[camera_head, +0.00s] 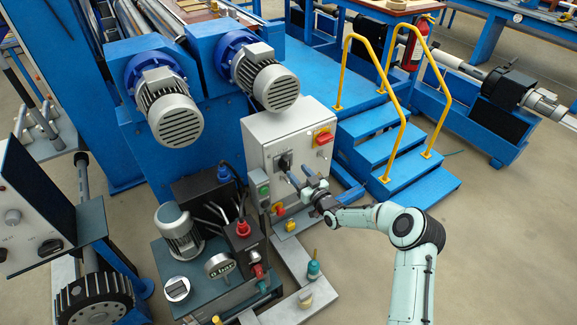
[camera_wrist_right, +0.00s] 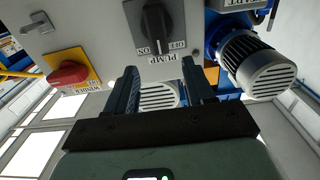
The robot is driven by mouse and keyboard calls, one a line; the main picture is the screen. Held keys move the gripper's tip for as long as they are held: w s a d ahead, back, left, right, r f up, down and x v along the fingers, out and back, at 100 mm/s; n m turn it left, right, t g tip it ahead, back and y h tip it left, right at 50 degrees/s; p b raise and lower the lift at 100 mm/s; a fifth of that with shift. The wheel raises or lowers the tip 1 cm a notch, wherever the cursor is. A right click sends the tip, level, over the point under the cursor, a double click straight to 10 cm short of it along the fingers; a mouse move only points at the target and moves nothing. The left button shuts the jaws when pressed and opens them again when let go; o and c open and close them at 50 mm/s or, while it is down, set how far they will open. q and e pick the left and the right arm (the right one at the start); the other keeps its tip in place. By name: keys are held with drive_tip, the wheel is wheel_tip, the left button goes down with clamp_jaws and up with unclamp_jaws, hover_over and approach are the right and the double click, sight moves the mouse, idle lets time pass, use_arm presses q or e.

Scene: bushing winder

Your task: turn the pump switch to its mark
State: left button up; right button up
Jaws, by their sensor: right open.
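The pump switch (camera_head: 284,162) is a black knob on a dark plate on the front of the grey control cabinet (camera_head: 262,135). In the right wrist view, the knob (camera_wrist_right: 157,27) appears upside down, with ON, OFF and PUMP lettering by it. Its grip runs roughly vertical in that picture; I cannot tell which mark it points to. My right gripper (camera_head: 303,180) is open and empty in front of the cabinet, just right of and below the knob. In the wrist view its fingers (camera_wrist_right: 161,78) are spread, with tips short of the knob. My left gripper is not in view.
A red winder switch on a yellow plate (camera_wrist_right: 68,72) is on the same cabinet, also in the head view (camera_head: 323,137). Blue steps with yellow rails (camera_head: 400,155) stand right of it. A pump unit with gauge (camera_head: 219,265) stands front left. Floor at right is clear.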

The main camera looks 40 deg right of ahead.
sight(288, 162)
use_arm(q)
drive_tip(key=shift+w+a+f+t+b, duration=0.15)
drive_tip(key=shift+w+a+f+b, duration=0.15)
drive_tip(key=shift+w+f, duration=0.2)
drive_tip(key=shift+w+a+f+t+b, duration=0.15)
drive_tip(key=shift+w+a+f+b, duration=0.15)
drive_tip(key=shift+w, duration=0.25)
use_arm(e)
drive_tip(key=shift+w+d, duration=0.15)
drive_tip(key=shift+w, duration=1.35)
drive_tip(key=shift+w+d, duration=0.15)
drive_tip(key=shift+w, duration=1.35)
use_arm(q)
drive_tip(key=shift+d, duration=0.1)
use_arm(e)
clamp_jaws()
